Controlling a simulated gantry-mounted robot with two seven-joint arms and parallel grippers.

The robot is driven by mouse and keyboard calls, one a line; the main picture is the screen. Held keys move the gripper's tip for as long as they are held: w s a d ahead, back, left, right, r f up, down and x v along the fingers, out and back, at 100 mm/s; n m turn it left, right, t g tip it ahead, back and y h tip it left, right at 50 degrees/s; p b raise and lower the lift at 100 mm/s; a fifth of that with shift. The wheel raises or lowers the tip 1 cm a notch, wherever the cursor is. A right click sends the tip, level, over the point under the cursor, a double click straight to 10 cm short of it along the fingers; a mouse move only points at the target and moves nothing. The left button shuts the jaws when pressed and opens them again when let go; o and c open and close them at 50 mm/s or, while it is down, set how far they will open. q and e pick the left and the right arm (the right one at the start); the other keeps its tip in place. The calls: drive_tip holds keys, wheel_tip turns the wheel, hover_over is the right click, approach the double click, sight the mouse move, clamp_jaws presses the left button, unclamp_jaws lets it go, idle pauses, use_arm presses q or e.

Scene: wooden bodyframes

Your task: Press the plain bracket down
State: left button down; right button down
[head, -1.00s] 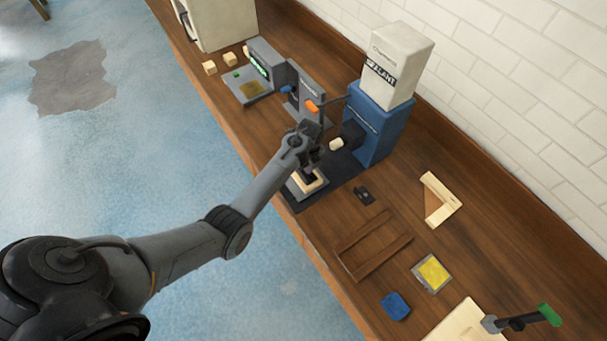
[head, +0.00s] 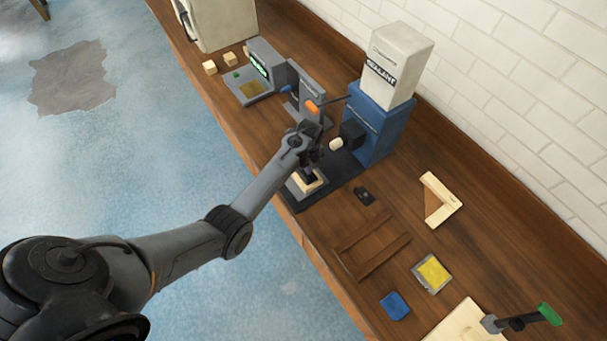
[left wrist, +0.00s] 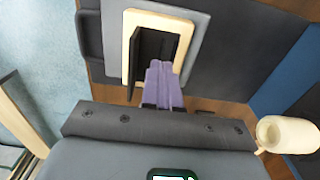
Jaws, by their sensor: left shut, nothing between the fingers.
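A pale wooden frame (head: 305,188) sits on a grey plate (head: 291,190) on the dark base of the blue machine. In the left wrist view the frame (left wrist: 130,60) surrounds a dark angled piece (left wrist: 149,45), which looks like the plain bracket. My left gripper (head: 309,174) is over the frame, pointing down. Its purple fingers (left wrist: 163,72) are shut and empty, at the near end of the dark piece. I cannot tell whether they touch it. My right gripper is not in view.
A blue machine (head: 372,130) carrying a white box (head: 397,63) stands behind the plate. A pale knob (head: 336,144) juts out close to my gripper. A small black part (head: 364,195), a wooden corner piece (head: 440,203) and a blue block (head: 395,305) lie to the right.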

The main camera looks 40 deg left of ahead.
use_arm(q)
drive_tip(key=shift+f+b, duration=0.55)
drive_tip(key=shift+f, duration=0.35)
idle(0.4)
drive_tip(key=shift+f, duration=0.1)
idle(0.5)
drive_tip(key=shift+s+r+p, duration=0.1)
drive_tip(key=shift+r+p, duration=0.85)
drive_tip(key=shift+p, duration=0.05)
wheel_tip(320, 180, up, 3)
drive_tip(key=p, duration=0.3)
drive_tip(key=shift+r+p, duration=1.2)
drive_tip(key=shift+p, duration=0.2)
